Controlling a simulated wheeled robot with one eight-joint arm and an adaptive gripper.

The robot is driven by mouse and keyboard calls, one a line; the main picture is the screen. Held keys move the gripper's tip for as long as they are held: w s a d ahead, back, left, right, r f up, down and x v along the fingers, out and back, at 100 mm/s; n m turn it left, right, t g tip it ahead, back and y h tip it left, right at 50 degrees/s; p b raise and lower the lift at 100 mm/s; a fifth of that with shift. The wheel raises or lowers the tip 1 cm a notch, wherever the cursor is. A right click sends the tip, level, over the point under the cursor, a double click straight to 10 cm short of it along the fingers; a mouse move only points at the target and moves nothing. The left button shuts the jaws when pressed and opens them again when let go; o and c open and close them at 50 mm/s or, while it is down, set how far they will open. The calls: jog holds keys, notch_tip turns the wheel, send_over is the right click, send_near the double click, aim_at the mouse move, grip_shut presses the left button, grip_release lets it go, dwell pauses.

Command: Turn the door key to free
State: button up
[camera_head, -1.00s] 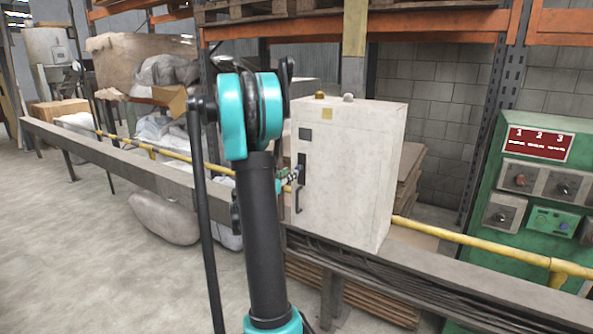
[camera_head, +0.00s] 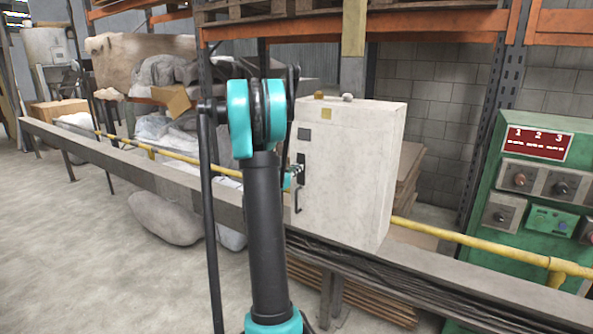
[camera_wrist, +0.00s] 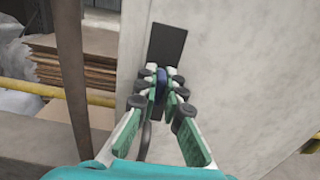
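The pale cabinet (camera_head: 352,165) stands on the grey rail in the head view. Its door has a dark lock plate, shown in the wrist view (camera_wrist: 167,45), and a dark handle (camera_head: 298,199) below it. The blue door key (camera_wrist: 161,84) stands out at the lower end of the plate. My gripper (camera_wrist: 162,82) has its green fingers on either side of the key, with the pads against it. In the head view my gripper (camera_head: 292,178) is at the door's left side, mostly hidden behind my arm.
A yellow pipe (camera_head: 455,236) runs along the grey rail (camera_head: 440,272). A green control panel (camera_head: 535,200) stands at the right. Stacked cardboard shows in the wrist view (camera_wrist: 55,60) beside the cabinet. Open floor (camera_head: 90,260) lies at the left.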

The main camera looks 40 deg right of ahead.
jog(key=shift+m, duration=0.3)
grip_shut()
jog(key=m, duration=0.5)
jog(key=shift+s, duration=0.1)
jog(key=m, duration=0.5)
jog(key=shift+s+d+f+m, duration=0.1)
jog(key=shift+f+m, duration=0.05)
jog(key=shift+m, duration=0.25)
jog(key=m, duration=0.6)
jog(key=shift+f+m, duration=0.1)
jog(key=shift+m, duration=0.2)
jog(key=o, duration=0.7)
grip_release()
jog(key=shift+c, duration=0.2)
